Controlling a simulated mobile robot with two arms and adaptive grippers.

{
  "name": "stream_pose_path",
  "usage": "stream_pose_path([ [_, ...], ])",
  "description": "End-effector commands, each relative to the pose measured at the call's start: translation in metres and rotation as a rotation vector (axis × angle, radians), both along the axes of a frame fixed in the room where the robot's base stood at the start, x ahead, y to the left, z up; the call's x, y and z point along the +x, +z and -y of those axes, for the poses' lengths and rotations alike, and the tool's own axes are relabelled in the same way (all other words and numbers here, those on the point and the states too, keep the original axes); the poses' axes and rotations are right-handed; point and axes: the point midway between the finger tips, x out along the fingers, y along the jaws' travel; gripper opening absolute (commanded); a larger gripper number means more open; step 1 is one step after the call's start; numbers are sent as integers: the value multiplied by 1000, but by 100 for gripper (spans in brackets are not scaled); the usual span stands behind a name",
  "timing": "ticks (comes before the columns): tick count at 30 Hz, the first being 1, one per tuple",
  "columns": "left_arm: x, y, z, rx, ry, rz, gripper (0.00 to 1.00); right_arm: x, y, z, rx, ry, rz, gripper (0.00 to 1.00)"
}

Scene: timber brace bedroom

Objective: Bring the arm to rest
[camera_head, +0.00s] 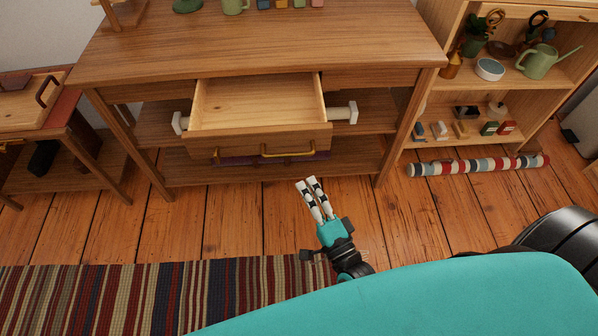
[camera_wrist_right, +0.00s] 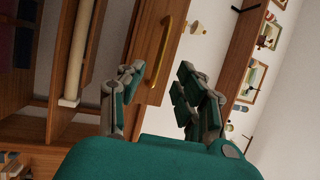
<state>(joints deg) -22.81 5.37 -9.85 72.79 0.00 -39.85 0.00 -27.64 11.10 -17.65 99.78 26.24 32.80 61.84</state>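My right gripper (camera_head: 312,184) is in front of the wooden desk (camera_head: 260,50), over the floor and below the pulled-out drawer (camera_head: 258,104). Its two pale fingers are apart with nothing between them. In the right wrist view the gripper (camera_wrist_right: 158,78) also shows spread, empty fingers, with the drawer's brass handle (camera_wrist_right: 163,48) beyond the gap. The gripper is apart from the handle. The drawer stands open and looks empty inside. My left gripper is in neither view.
A shelf unit (camera_head: 459,32) with a watering can (camera_head: 540,62) and small items stands at the right. A striped roll (camera_head: 480,166) lies before it. A side table (camera_head: 62,125) stands left. A striped rug (camera_head: 150,300) covers the lower left floor.

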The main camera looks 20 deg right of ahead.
Motion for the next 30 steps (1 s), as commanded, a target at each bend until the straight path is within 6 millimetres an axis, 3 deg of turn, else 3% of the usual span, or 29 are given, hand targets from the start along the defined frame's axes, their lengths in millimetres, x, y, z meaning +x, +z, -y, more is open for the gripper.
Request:
stream_pose_path([
  [6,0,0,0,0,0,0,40,-15,-2,2,0,-1,1,34],
  [23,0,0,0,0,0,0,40,-15,-4,2,-7,1,-4,34],
  [26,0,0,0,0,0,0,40,-13,-23,-2,-83,15,-57,34],
  [29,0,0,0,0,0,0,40,-13,-69,-9,-276,58,-182,34],
  [30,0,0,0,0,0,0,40,-15,-95,-11,-384,88,-250,34],
])
